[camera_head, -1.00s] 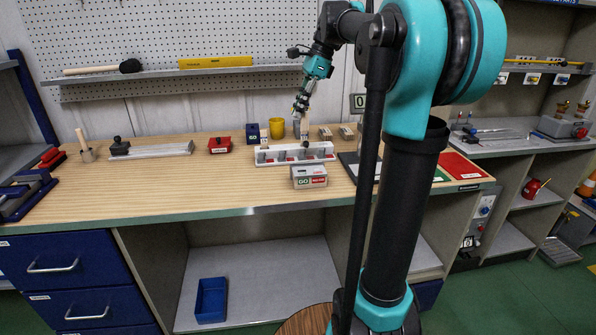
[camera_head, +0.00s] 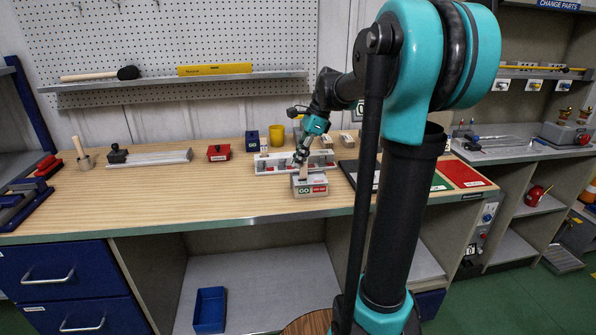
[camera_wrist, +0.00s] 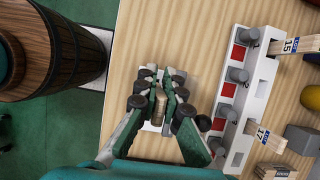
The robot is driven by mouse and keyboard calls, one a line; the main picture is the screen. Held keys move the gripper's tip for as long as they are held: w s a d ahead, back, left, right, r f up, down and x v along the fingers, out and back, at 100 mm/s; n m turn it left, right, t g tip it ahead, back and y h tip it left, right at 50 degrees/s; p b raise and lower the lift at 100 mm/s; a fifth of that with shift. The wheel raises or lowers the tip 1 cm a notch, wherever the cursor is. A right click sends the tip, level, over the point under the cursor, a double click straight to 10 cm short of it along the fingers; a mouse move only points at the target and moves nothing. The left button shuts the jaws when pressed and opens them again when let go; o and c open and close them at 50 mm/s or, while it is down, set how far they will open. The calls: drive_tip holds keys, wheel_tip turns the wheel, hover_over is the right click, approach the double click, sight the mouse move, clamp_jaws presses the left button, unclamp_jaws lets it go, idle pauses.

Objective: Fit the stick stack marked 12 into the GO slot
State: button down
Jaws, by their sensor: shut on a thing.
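My gripper (camera_head: 302,156) is shut on a light wooden stick stack (camera_head: 303,172), held over the gauge block (camera_head: 311,187) with its green GO and red labels. The stack's lower end meets the top of the block at the GO side in the head view; I cannot tell whether it is inside the slot. In the wrist view my gripper (camera_wrist: 160,88) has the pale stack (camera_wrist: 158,108) between its fingers. The block is mostly hidden below them. The number on the held stack is not visible.
A white rack (camera_head: 268,167) with red-backed bays stands just behind the block. Stacks marked 15 (camera_wrist: 290,46) and 17 (camera_wrist: 264,137) show at it in the wrist view. A yellow cup (camera_head: 277,135) and blue box (camera_head: 252,140) stand behind.

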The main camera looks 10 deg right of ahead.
sight(303, 169)
drive_tip(key=shift+s+f, duration=0.1)
drive_tip(key=shift+f, duration=1.95)
drive_tip(key=c, duration=1.7)
unclamp_jaws()
drive_tip(key=shift+r, duration=0.1)
